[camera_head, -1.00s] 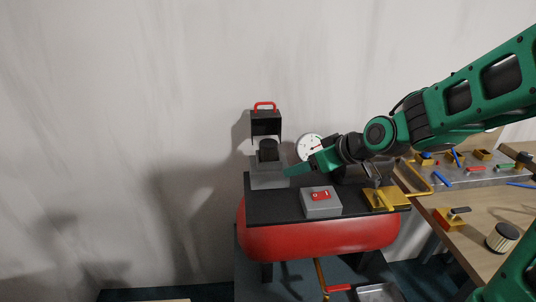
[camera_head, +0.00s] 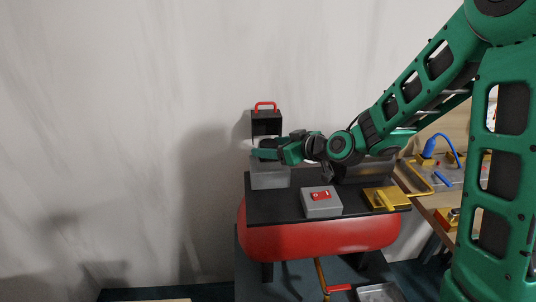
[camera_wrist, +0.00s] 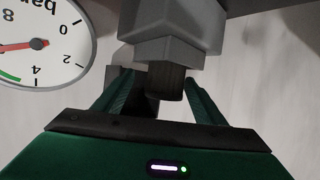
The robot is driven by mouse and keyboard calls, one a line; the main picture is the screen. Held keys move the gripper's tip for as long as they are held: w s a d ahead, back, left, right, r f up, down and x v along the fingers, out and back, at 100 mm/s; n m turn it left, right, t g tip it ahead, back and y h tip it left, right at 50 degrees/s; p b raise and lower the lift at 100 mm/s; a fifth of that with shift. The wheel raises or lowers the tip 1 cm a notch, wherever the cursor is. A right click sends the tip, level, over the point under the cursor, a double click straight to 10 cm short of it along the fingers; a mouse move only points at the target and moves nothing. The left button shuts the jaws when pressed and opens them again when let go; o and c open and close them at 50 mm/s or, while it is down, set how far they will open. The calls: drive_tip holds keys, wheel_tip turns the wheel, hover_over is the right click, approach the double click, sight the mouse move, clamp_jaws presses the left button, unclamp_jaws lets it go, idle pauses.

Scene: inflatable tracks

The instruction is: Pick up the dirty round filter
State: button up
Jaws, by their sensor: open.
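The dirty round filter (camera_wrist: 166,79) is a dark brownish cylinder standing on the grey filter housing (camera_head: 270,174) on the black-topped red compressor. In the wrist view it sits between the two green fingers of my gripper (camera_wrist: 158,84), with the fingers spread on either side. I cannot tell whether either finger touches it. In the head view my gripper (camera_head: 262,151) is over the housing and mostly hides the filter. The housing's dark cover (camera_head: 266,122) with its red handle is raised above it.
A pressure gauge (camera_wrist: 40,42) is close beside my gripper in the wrist view. A grey box with a red switch (camera_head: 321,196) and a yellow part (camera_head: 386,199) are on the compressor's black top (camera_head: 270,208). A wooden workbench with parts stands at the right.

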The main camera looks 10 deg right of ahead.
drive_tip(key=x, duration=0.5)
drive_tip(key=shift+s+a+r, duration=0.1)
drive_tip(key=shift+s+a, duration=0.1)
drive_tip(key=c, duration=1.1)
drive_tip(key=shift+c, duration=0.2)
drive_tip(key=shift+r, duration=0.1)
